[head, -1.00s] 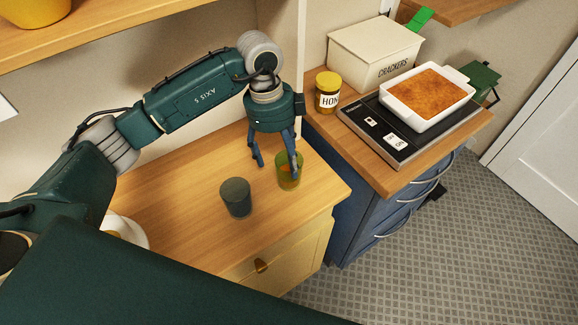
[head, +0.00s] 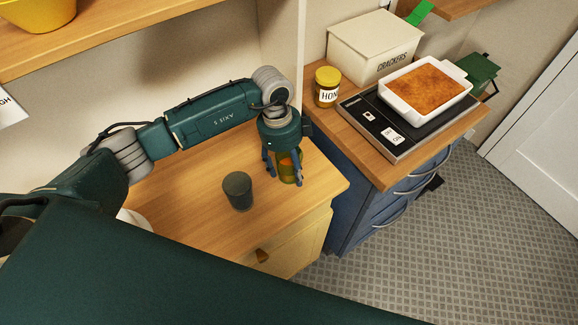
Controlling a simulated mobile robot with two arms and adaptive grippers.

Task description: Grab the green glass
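The green glass (head: 289,170) stands upright on the wooden counter near its right end. It is see-through, with something orange showing in it. My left gripper (head: 284,177) points down over the glass, with its fingers at the sides of the glass. The fingers are spread, and a small gap shows between the left finger and the glass. The gripper partly hides the top of the glass. My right gripper is not in view.
A dark grey cup (head: 237,191) stands left of the green glass. A honey jar (head: 327,88), a crackers box (head: 372,47) and a white baking dish (head: 425,92) on a black hob (head: 397,128) are on the counter to the right. A shelf (head: 120,32) hangs above.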

